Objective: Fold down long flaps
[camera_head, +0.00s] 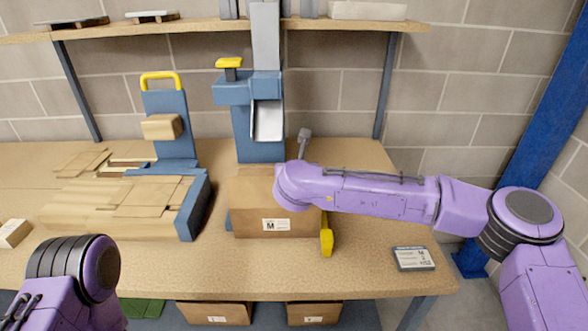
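A brown cardboard box (249,217) with a white label marked M stands on the workbench, below a blue and grey upright fixture (258,130). Its top shows only in part. My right arm comes in from the right and its purple wrist covers the box's upper right side. The long flaps cannot be told apart; they are hidden or too unclear. My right gripper is hidden behind the wrist. My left arm shows only at the lower left, away from the box, and its gripper is not visible.
A stack of flat cardboard (120,208) lies in a blue holder on the left. A yellow part (326,238) stands at the box's right side. A small labelled device (413,258) lies near the right front edge. A shelf (190,26) spans above. The bench front is clear.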

